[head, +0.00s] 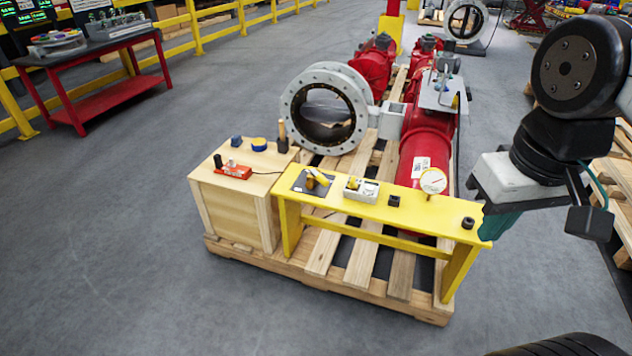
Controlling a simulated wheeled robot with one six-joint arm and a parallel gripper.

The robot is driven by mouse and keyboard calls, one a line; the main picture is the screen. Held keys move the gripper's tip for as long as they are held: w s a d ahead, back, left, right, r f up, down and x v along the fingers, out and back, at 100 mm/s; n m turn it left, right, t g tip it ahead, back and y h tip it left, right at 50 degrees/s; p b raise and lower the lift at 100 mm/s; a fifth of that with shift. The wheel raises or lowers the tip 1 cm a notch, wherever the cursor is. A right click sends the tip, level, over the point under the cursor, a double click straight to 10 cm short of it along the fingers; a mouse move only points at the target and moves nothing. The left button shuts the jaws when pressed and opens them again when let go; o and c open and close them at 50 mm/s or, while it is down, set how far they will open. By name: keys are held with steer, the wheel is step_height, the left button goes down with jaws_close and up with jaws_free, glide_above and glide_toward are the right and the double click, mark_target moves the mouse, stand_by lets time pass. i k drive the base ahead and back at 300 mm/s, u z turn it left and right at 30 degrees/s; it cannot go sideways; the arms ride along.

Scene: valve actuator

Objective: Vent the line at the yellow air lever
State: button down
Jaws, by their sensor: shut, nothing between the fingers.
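A yellow lever (317,177) sits on a dark square plate (304,188) at the left end of the yellow bench. A second small yellow part (353,182) stands on a white-grey block (367,193) just right of it. A round white dial gauge (433,181) stands upright farther right on the bench; its reading is too small to tell. My gripper (590,222) hangs at the right edge of the view, shut and empty. It is well to the right of the lever and apart from the bench. Part of it is hidden by my wrist.
The yellow bench (400,213) stands on a wooden pallet (330,285), before red actuator cylinders (425,150) and a grey flanged valve ring (289,105). A wooden crate (232,212) with small items adjoins its left end. Open floor lies in front and left.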

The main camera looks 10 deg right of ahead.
mark_target(320, 176)
steer(key=u, duration=0.15)
steer(key=i, duration=1.1)
steer(key=u, duration=0.7)
